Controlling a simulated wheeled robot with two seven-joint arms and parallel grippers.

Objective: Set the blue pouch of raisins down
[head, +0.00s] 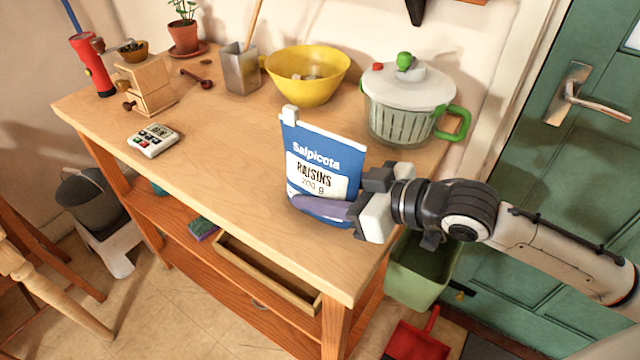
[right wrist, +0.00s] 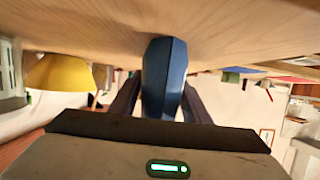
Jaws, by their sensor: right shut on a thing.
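The blue pouch of raisins (head: 318,160) stands roughly upright, leaning a little, at the right front part of the wooden worktop (head: 215,150). Its label faces the camera. My right gripper (head: 352,200) comes in from the right and is shut on the lower part of the pouch. In the right wrist view the pouch (right wrist: 164,75) shows edge-on between the two dark fingers, close to the wood surface (right wrist: 235,30). I cannot tell whether its bottom touches the worktop. My left gripper is not in view.
A salad spinner (head: 400,105) with a green handle stands behind the pouch, and a yellow bowl (head: 305,75) farther left. A calculator-like device (head: 153,140) and a wooden grinder (head: 148,85) are at the left. The worktop's middle is clear. An open drawer (head: 265,270) juts out below.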

